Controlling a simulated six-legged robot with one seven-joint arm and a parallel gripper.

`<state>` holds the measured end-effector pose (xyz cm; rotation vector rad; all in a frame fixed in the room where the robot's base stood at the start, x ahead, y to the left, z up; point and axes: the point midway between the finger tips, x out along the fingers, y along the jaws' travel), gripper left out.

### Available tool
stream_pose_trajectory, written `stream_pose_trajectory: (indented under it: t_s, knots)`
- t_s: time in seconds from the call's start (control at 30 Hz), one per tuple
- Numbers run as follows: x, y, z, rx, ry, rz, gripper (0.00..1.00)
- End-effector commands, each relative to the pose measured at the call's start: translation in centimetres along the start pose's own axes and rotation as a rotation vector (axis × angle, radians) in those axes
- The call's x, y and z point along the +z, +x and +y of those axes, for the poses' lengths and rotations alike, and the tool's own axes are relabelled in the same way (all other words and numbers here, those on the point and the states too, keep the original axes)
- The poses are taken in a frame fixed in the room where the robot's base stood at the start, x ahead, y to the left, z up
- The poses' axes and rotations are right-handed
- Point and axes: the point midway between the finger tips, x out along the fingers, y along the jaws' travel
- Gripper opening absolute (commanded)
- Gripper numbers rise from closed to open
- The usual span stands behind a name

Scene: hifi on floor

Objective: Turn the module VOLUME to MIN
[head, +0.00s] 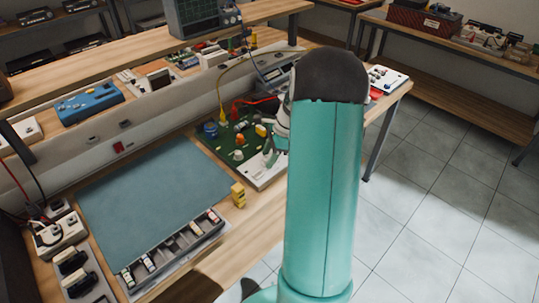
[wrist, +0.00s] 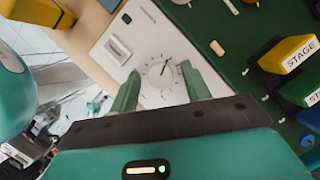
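The white module (wrist: 105,45) lies under my gripper in the wrist view, with a round white dial (wrist: 158,72) on its face. A thin dark pointer line on the dial slants up and slightly right. The VOLUME and MIN lettering is too small to read. My gripper (wrist: 160,84) is open, its two teal fingers on either side of the dial's lower part. I cannot tell whether they touch it. In the head view the white module (head: 262,174) is at the bench's front edge, and my arm partly hides the gripper there.
A green board (wrist: 228,30) with yellow and green STAGE blocks (wrist: 290,53) adjoins the module. A yellow block (head: 238,194) stands left of the module. A blue-grey mat (head: 150,195) and a tray of small parts (head: 180,250) lie further left.

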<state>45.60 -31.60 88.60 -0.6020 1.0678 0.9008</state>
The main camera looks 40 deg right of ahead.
Motion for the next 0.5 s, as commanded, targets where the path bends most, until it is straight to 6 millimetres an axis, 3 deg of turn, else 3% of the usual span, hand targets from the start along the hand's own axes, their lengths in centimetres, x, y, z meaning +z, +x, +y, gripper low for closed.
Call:
stream_pose_trajectory:
  t_s: [0.03, 0.2, 0.5]
  knots:
    - [0.00, -0.02, 0.00, 0.000, 0.000, 0.000, 0.37]
    - [0.00, -0.03, -0.01, 0.000, 0.000, 0.000, 0.06]
    - [-0.01, -0.05, -0.06, 0.009, -0.025, 0.000, 0.06]
